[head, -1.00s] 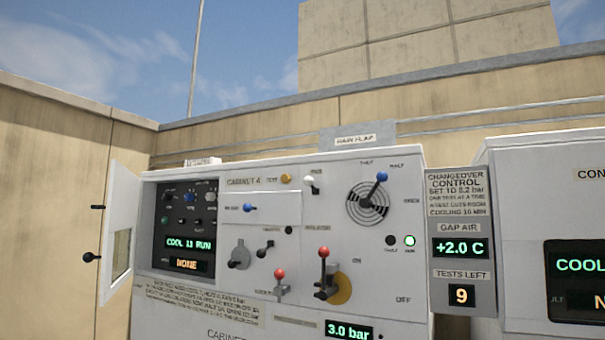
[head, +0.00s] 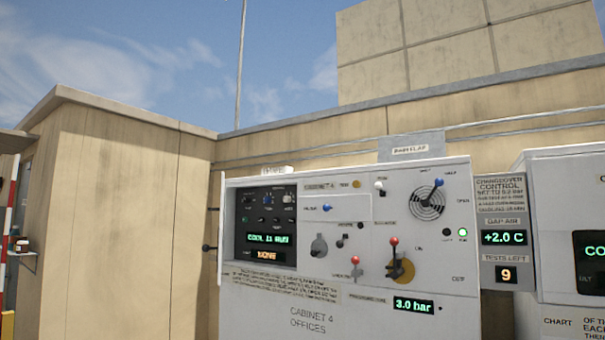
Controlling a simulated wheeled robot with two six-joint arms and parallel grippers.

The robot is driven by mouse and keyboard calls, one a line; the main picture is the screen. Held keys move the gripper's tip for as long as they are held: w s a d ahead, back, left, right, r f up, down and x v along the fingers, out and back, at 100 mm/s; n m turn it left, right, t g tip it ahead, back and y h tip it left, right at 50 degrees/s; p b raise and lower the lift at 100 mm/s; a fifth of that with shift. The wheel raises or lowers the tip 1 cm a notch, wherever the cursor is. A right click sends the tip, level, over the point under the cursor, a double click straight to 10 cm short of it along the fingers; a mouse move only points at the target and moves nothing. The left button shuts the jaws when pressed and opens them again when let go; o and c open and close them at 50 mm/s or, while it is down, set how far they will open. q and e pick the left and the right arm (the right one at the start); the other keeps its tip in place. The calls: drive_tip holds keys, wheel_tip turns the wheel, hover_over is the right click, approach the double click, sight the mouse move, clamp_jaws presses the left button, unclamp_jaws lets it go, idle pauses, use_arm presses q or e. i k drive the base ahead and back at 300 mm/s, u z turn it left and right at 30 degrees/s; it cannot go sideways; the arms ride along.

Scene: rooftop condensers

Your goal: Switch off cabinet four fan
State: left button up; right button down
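The white cabinet 4 (head: 312,292) stands right of centre, labelled "CABINET 4 OFFICES". Its dark panel (head: 240,240) reads roughly "COOL 11 RUN" in green above an orange "NONE". A larger red-knobbed lever (head: 395,243) stands upright over a yellow disc (head: 406,270); "ON" is beside it and "OFF" lower right. A smaller red-knobbed lever (head: 355,261) is to its left. A blue-knobbed lever (head: 438,183) points up-right on a round grille (head: 424,205), near "HALF". Another blue knob (head: 327,208) is left of it. A green lamp (head: 463,232) is lit. Neither gripper is in view.
A pressure display (head: 413,306) reads 3.0 bar. The changeover placard (head: 500,205) shows +2.0 C and 9 tests left. Another white cabinet (head: 560,190) stands at right. A tan wall (head: 115,220) and a red-white striped post (head: 9,205) are at left.

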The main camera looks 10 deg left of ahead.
sight(378, 187)
drive_tip(key=u, duration=0.15)
drive_tip(key=k, duration=0.4)
drive_tip(key=u, duration=0.7)
drive_tip(key=i, duration=2.05)
drive_tip(key=z, duration=0.6)
